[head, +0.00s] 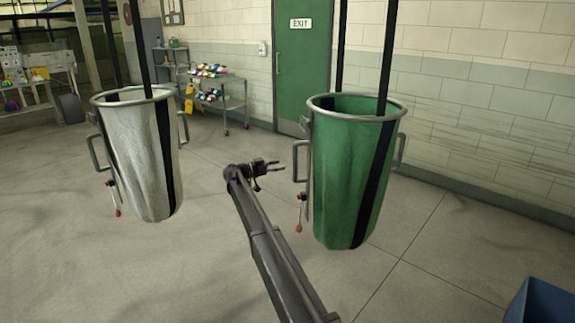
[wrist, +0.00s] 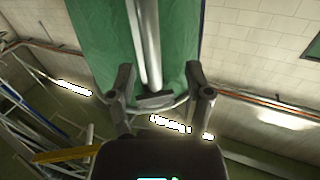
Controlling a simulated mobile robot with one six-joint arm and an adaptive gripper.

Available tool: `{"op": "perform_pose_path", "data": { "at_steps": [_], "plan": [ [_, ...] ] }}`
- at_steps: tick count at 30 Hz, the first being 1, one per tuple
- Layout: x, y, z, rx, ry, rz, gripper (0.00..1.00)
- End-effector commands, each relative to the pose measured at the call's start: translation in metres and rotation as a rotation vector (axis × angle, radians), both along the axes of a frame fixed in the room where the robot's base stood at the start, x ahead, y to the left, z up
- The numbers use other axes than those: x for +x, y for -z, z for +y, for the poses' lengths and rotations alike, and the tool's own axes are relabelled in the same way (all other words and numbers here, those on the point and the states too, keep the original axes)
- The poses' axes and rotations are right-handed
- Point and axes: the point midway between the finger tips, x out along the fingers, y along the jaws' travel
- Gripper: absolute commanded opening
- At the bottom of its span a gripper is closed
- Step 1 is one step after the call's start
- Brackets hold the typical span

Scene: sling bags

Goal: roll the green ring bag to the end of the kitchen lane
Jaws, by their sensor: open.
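The green ring bag (head: 340,185) hangs upright on black straps, open at its metal rim. It has a grey side handle (head: 296,162) on its left and another on its right. A cord with red and orange ends hangs below the left handle. My gripper (head: 280,166) is open and empty, just left of that left handle, with its fingers pointing at it. In the wrist view, the green cloth (wrist: 95,30) fills the top, and a grey bar (wrist: 146,40) runs down between the two spread fingers. I cannot tell how deep the bar sits between them.
A white bag (head: 140,160) of the same kind hangs at the left. A blue bin (head: 540,305) stands at the lower right. A cart with colourful items (head: 212,88) and a green exit door (head: 302,70) are behind.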

Motion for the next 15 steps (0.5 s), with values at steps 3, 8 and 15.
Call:
{"op": "perform_pose_path", "data": {
  "at_steps": [3,8,15],
  "plan": [
    [-0.008,0.0,0.019,0.0,-0.002,0.0,0.65],
    [-0.016,0.0,0.035,0.0,-0.002,0.0,0.65],
    [-0.02,0.0,0.043,0.0,-0.002,0.0,0.65]
  ]
}}
